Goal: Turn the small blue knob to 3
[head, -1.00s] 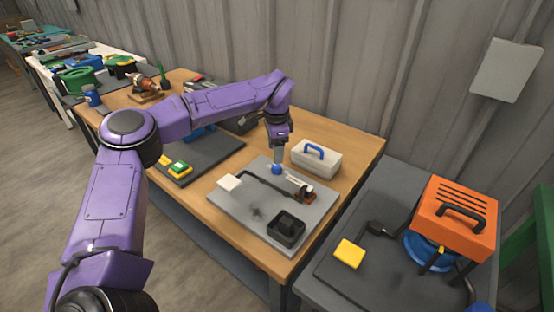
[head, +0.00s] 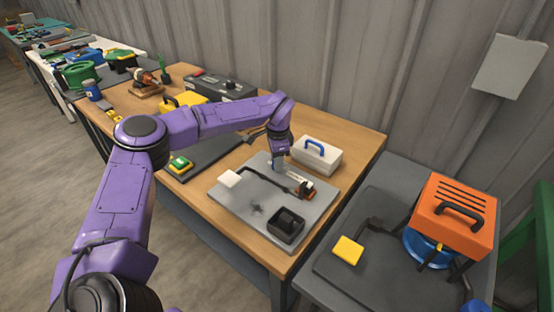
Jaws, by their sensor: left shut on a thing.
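My left gripper (head: 279,162) points down at the back of a grey board (head: 238,208) on the wooden table. It is shut at the spot of the small blue knob, which the fingers hide almost fully. The knob's dial marks and pointer are too small or hidden to read. My right gripper is not in view.
A white toolbox with a blue handle (head: 317,156) stands just behind the board. A black open box (head: 286,225) sits on its front. An orange case (head: 455,217) and a yellow block (head: 348,250) are on the right bench. A grey case (head: 222,86) stands at the back left.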

